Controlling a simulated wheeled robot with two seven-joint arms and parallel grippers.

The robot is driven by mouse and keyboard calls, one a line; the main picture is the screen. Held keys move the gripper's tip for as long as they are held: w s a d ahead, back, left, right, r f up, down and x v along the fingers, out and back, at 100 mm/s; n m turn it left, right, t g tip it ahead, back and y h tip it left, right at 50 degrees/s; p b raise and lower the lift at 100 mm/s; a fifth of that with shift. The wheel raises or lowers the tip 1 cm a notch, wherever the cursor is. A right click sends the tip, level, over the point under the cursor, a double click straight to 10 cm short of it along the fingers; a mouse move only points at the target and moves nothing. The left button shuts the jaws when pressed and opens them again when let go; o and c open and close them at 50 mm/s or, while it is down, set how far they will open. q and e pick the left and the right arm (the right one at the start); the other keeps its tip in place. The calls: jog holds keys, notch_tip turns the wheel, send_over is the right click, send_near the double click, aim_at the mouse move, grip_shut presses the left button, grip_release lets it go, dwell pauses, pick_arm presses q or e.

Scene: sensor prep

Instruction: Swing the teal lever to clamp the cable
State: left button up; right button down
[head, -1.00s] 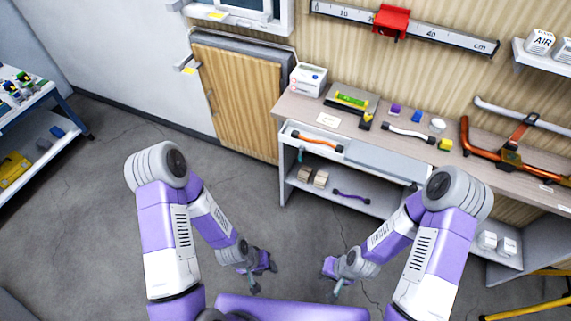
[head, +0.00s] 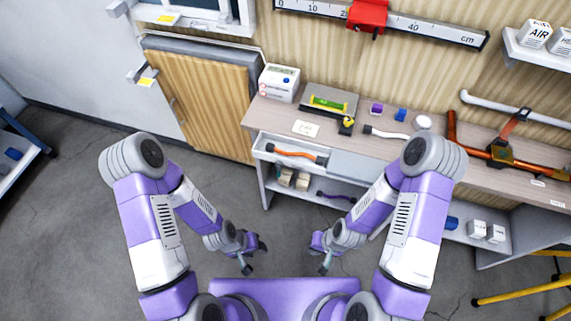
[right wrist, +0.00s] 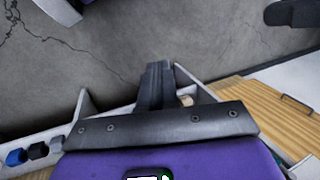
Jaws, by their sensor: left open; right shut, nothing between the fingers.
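I cannot make out a teal lever in either view now. A cable with an orange middle (head: 297,154) lies in the open drawer at the bench's left. A white cable (head: 385,133) lies on the bench top (head: 280,118). A purple cable (head: 336,197) is on the lower shelf. My left gripper (head: 254,257) is open and empty over the floor in front of the bench. My right gripper (head: 319,258) is shut and empty beside it, apart from the bench. Its closed fingers show in the right wrist view (right wrist: 157,85).
A white box (head: 279,83), a tray with a yellow-green level (head: 328,103), small purple and blue blocks and an orange frame tool (head: 500,153) are on the bench. A wooden cabinet (head: 200,105) stands to the left. Yellow legs (head: 520,292) stand at lower right. Floor between is clear.

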jog(key=s+a+f+m+g+y+b, duration=0.1)
jog(key=s+f+m+g+y+b, duration=0.15)
jog(key=s+m+g, duration=0.45)
jog(key=a+r+m+t+y, duration=0.35)
jog(key=a+m+y, duration=0.2)
jog(key=m, duration=0.65)
jog(key=w+a+r+m+t+y, duration=0.2)
jog(key=w+r+m+t+y, duration=0.35)
jog(key=m, duration=0.45)
pick_arm(q)
jog(key=f, duration=0.1)
jog(key=s+f, duration=0.1)
jog(key=f, duration=0.1)
jog(key=shift+b, duration=0.4)
pick_arm(e)
jog(key=w+d+m+t+h, duration=0.6)
jog(key=w+d+m+t, duration=0.2)
jog(key=w+m+t, duration=0.3)
jog(key=w+m, duration=0.1)
jog(key=m, duration=0.2)
jog(key=shift+w+f+m+t+h, duration=0.25)
jog(key=shift+w+m+t+h, duration=0.1)
jog(key=shift+m+t, duration=0.05)
